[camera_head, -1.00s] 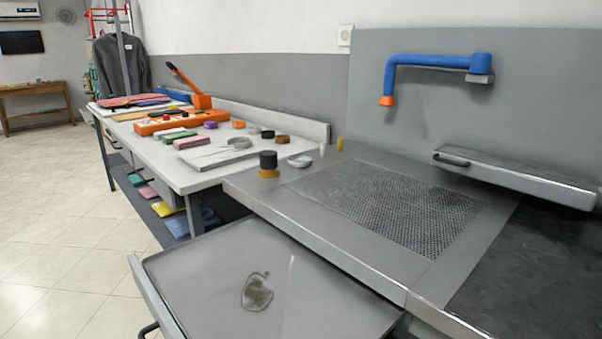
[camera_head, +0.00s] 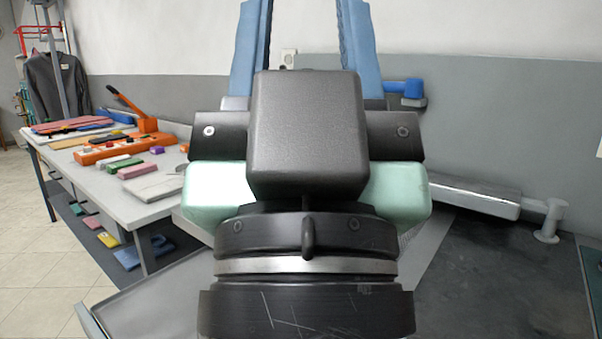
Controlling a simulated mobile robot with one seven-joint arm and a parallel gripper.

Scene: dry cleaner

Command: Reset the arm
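My gripper (camera_head: 304,30) fills the middle of the head view, with its black body low and its two blue fingers pointing up. The fingers stand wide apart, and bare wall shows between them. Their tips run out of the top of the picture. I see nothing held between them. Pale green parts show on both sides of the black body.
A white table (camera_head: 150,208) with tools, brushes and folded cloth stands at the left. A grey worktop with a dark surface (camera_head: 480,275) lies at the right. Tiled floor is clear at far left.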

